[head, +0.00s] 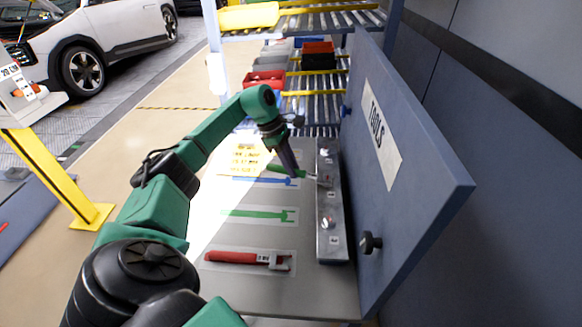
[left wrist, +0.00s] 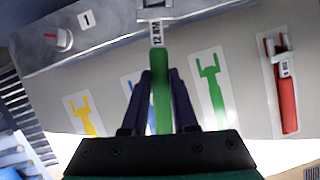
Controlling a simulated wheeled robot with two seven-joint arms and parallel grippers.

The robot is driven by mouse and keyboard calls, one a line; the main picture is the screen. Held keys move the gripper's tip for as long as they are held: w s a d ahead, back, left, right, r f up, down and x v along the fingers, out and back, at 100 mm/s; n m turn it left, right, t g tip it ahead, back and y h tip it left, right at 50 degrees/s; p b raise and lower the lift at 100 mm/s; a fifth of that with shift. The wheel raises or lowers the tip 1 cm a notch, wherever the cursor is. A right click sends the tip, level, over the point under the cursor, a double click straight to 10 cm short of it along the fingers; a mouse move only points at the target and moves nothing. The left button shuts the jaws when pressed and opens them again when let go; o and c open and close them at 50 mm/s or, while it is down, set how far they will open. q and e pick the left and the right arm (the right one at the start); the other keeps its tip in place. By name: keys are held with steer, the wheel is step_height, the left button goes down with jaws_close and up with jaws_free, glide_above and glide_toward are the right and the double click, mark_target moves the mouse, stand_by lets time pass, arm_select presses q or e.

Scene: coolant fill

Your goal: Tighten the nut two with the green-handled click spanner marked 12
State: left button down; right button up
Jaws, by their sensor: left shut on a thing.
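My left gripper (head: 292,172) is shut on the green-handled spanner (head: 283,169), low over the tool board. In the left wrist view the gripper (left wrist: 160,95) has its fingers on either side of the green handle (left wrist: 162,85), and the spanner's label begins with 12. The spanner's head reaches the metal block (head: 332,250), at the middle nut (head: 326,181); whether the jaw is seated around that nut is too small to tell. In the left wrist view the nut marked 1 (left wrist: 64,40) is to the left. My right gripper is not in view.
A red spanner (head: 235,257) lies on its outline at the near end. The green outline (head: 258,214) and blue outline (head: 262,181) show no tool on them. The blue TOOLS panel (head: 420,190) stands close to the block's right. Roller shelves with bins (head: 265,79) stand behind.

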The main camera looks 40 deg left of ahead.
arm_select(q)
steer(key=shift+w, duration=0.25)
steer(key=shift+w+a+m+g+b, duration=0.2)
steer(key=shift+w+m, duration=0.1)
steer(key=shift+m, duration=0.15)
steer(key=shift+w+a+m+g+b, duration=0.1)
steer(key=shift+w+m+g, duration=0.15)
steer(key=shift+m, duration=0.2)
steer(key=shift+w, duration=0.15)
steer(key=shift+w+a+m+b, duration=0.1)
steer(key=shift+w+m+b, duration=0.5)
steer(key=shift+m+b, duration=0.3)
steer(key=shift+s+n+p, duration=0.45)
steer(key=shift+n+p, duration=0.15)
steer(key=shift+p, duration=0.05)
